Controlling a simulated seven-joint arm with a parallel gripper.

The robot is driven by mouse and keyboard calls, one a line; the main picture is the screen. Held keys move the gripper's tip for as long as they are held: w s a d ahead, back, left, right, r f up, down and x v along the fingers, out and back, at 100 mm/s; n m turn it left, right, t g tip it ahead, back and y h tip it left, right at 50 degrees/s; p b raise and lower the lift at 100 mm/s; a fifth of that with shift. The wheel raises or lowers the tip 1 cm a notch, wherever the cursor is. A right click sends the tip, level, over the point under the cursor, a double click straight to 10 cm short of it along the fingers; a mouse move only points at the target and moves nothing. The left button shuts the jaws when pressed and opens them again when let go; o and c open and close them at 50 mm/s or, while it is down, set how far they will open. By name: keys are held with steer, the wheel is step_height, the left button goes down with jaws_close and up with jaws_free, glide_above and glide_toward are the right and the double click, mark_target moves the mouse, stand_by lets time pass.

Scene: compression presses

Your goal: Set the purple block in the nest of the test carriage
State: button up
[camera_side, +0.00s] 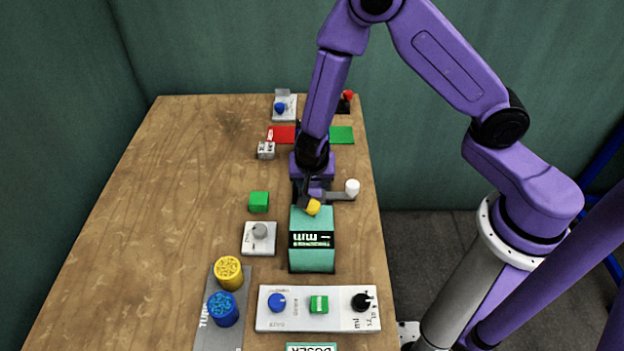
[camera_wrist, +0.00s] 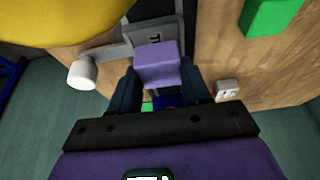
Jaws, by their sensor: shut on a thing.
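The purple block (camera_wrist: 157,64) is between the two fingers of my gripper (camera_wrist: 158,88) in the wrist view. My gripper is shut on it. A grey metal part with a small dark mark (camera_wrist: 152,36), apparently the test carriage, lies just beyond the block. The block covers part of it, so I cannot see the nest or tell whether the block touches it. In the side view my gripper (camera_side: 311,192) is low behind the teal press (camera_side: 312,257), and the block cannot be made out clearly there.
A grey arm with a white knob (camera_side: 352,187) sticks out right of my gripper. A yellow part (camera_side: 313,207) is close in front. A green block (camera_side: 259,201) lies to the left. Control panels (camera_side: 335,323) and yellow and blue cylinders (camera_side: 228,273) are nearer. The left table is clear.

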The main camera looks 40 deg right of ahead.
steer(key=shift+f, duration=0.75)
stand_by(0.6)
steer(key=o, duration=1.1)
steer(key=shift+r, duration=0.1)
steer(key=v, duration=1.7)
steer(key=s+d+r+n+g+y, duration=0.1)
steer(key=s+d+r+n, duration=0.1)
steer(key=s+n, duration=0.5)
steer(key=s+d+r+n+g+y, duration=0.1)
steer(key=s+d+r+n, duration=0.1)
steer(key=s+d+n, duration=0.2)
steer(key=s+d+r+n+g+y, duration=0.1)
steer(key=s+d+n, duration=0.3)
steer(key=s+n, duration=0.5)
steer(key=shift+s+r+n+y, duration=0.15)
steer(key=shift+r+n, duration=0.25)
steer(key=shift+r, duration=0.05)
steer(key=shift+s+r+n+y, duration=0.15)
steer(key=shift+s+r+n, duration=0.05)
steer(key=shift+r+n, duration=0.2)
